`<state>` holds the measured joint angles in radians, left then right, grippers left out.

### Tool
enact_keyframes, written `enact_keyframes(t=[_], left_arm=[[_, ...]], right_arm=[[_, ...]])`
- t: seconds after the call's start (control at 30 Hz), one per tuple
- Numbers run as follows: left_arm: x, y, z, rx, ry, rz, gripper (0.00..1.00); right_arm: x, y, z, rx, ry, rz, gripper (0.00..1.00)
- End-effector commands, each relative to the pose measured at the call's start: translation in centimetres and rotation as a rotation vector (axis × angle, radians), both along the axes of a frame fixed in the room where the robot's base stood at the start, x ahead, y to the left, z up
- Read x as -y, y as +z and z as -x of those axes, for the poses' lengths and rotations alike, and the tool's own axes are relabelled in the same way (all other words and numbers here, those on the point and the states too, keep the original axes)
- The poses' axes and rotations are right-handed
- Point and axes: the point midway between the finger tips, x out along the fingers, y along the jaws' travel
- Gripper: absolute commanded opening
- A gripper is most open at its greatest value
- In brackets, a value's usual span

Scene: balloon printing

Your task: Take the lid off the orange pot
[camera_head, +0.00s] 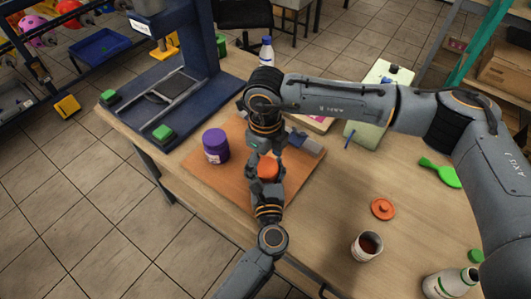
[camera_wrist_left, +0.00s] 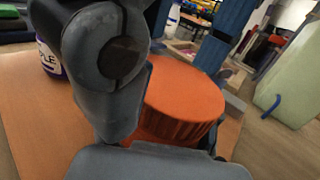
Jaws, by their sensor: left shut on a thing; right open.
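The orange pot (camera_head: 268,169) stands at the near side of the brown mat, its orange ridged lid on top. The lid also shows large in the left wrist view (camera_wrist_left: 186,97). My left gripper (camera_head: 267,187) comes from the near edge and is shut on the pot; its fingers are mostly hidden. My right gripper (camera_head: 266,150) is open and points down just above the lid. A dark gripper part covers the lid's left side in the left wrist view; I cannot tell whether the right fingers touch the lid.
A purple pot (camera_head: 215,146) stands left on the mat (camera_head: 222,180). An open pot (camera_head: 367,246) and a loose orange-red lid (camera_head: 383,208) are to the right. A blue press (camera_head: 187,62) stands at back left. A bottle (camera_head: 266,52) stands behind my right arm.

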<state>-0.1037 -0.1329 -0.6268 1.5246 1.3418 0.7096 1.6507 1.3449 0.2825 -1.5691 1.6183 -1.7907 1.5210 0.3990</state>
Motion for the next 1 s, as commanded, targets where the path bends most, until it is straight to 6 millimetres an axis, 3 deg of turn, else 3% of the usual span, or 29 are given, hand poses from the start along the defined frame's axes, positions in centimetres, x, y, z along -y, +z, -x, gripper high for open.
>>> enact_keyframes(t=[0.27,0.53,0.6,0.63,0.73,1.0], left_arm=[[-0.01,-0.02,-0.01,0.000,0.000,0.000,0.00],[0.00,-0.01,0.00,0.000,0.000,0.000,0.00],[0.00,-0.01,0.00,0.000,0.000,0.000,0.00],[0.00,-0.01,0.00,0.000,0.000,0.000,0.00],[0.00,0.00,0.00,0.000,0.000,0.000,0.00],[0.00,0.00,-0.01,0.000,0.000,0.000,0.00]], right_arm=[[-0.02,-0.25,0.01,0.000,0.000,0.000,0.80],[0.00,-0.26,0.00,0.000,0.000,0.000,0.29],[0.01,-0.28,0.00,0.000,-0.001,0.000,0.24],[0.02,-0.28,-0.01,-0.001,-0.001,0.001,0.63],[0.03,-0.29,0.00,-0.001,-0.001,0.001,0.84],[-0.01,-0.25,0.02,0.000,0.000,0.000,0.84]])
